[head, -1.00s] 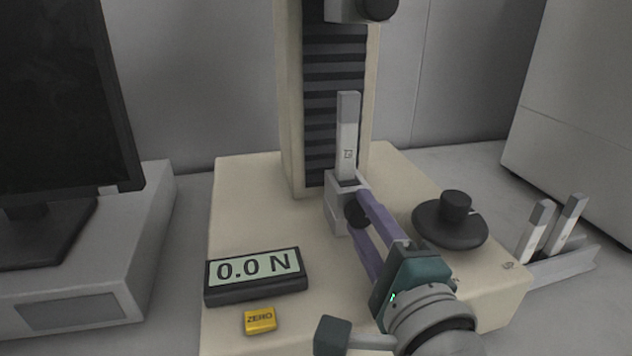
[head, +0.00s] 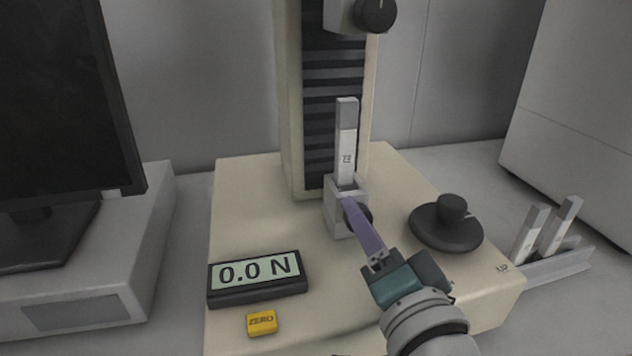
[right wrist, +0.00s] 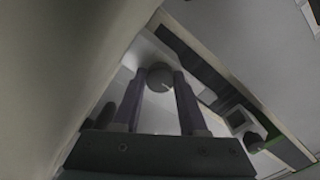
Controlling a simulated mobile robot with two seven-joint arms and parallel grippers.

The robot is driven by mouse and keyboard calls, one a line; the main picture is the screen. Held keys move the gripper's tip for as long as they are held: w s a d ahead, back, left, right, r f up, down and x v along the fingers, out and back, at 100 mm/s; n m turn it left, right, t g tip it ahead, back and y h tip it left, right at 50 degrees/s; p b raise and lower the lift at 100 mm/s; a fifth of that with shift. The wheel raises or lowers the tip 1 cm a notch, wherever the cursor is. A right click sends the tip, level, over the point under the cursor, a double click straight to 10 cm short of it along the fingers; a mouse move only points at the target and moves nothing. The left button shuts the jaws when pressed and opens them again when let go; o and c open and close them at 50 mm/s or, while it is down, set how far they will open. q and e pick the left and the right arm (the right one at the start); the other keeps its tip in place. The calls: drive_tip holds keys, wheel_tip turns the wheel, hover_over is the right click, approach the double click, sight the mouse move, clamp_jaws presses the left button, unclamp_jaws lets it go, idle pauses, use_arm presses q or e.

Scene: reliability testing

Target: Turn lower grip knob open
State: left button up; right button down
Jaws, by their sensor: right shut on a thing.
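The lower grip (head: 338,217) is a small light block at the foot of the column, with a dark round knob (head: 364,219) on its side. A pale test strip (head: 346,150) with a grey end stands upright in the grip. My right gripper (head: 352,207) is shut on the knob, its purple fingers partly covering it. In the right wrist view the knob (right wrist: 160,76) shows between the two fingertips, with a light mark on its face. My left gripper is not in view.
The upper grip knob (head: 375,14) is above on the column. A black handwheel (head: 446,226) is right of my gripper. A display (head: 257,277) reading 0.0 N and a yellow ZERO button (head: 262,322) are at front left. More strips (head: 530,232) stand in a rack at right.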

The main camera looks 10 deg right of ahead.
drive_tip(key=shift+n, duration=0.3)
drive_tip(key=shift+c, duration=2.2)
unclamp_jaws()
drive_tip(key=s+p, duration=0.1)
drive_tip(key=s, duration=0.9)
drive_tip(key=shift+d, duration=0.15)
